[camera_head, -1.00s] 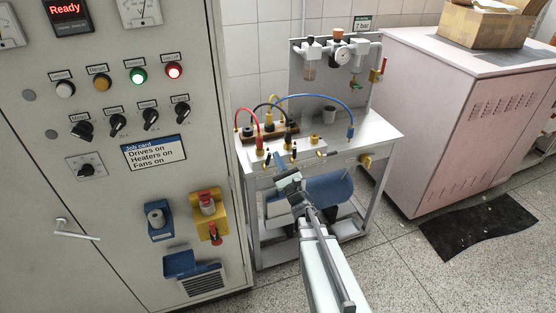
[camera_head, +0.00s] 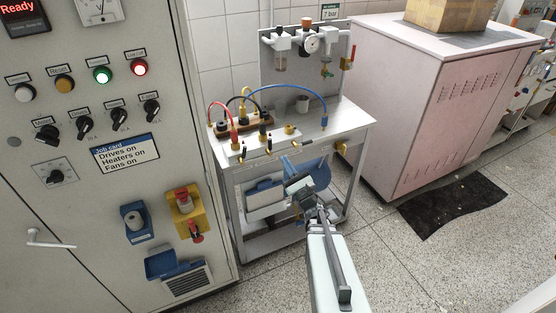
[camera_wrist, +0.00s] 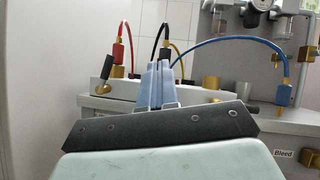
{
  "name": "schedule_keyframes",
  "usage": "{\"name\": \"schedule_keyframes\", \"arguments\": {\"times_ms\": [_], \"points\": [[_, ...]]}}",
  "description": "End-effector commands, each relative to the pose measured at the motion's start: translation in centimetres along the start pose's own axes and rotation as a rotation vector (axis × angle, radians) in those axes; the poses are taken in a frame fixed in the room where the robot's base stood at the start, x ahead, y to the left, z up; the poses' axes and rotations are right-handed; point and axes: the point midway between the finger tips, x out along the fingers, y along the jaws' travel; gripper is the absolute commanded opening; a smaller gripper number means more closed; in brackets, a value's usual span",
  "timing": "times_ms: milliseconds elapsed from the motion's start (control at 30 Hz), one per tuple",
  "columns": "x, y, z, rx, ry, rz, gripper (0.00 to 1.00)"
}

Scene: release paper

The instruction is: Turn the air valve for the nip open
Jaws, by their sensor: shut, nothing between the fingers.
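My gripper (camera_head: 300,186) is shut and empty, in front of a metal cart (camera_head: 352,122), below its top edge in the head view. In the wrist view its blue fingers (camera_wrist: 155,85) are together and cover part of a pale manifold block (camera_wrist: 105,100). Red (camera_wrist: 117,50), black (camera_wrist: 164,50) and blue (camera_wrist: 285,92) hose connectors rise behind it. Small valves with black levers sit along the block's front; one lever (camera_wrist: 101,89) shows left of the fingers and a brass valve part (camera_wrist: 252,109) at right. I cannot read which valve is for the nip. No contact shows.
A control cabinet (camera_head: 75,170) with lit lamps and a job card (camera_head: 125,153) stands close at left. A pink machine (camera_head: 440,110) stands at right, with a black mat (camera_head: 453,207) on the floor. A regulator panel (camera_head: 300,75) rises at the cart's back. A "Bleed" label (camera_wrist: 283,154) is at lower right.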

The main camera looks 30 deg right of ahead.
Motion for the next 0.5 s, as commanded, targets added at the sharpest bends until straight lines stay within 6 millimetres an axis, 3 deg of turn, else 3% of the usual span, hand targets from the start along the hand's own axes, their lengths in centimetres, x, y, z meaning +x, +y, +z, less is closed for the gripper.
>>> {"name": "schedule_keyframes", "arguments": {"times_ms": [233, 500], "points": [[-0.9, -1.5, 0.4, -0.013, 0.000, -0.014, 0.00], [-0.2, -6.1, 2.4, -0.068, -0.029, -0.059, 0.00]]}}
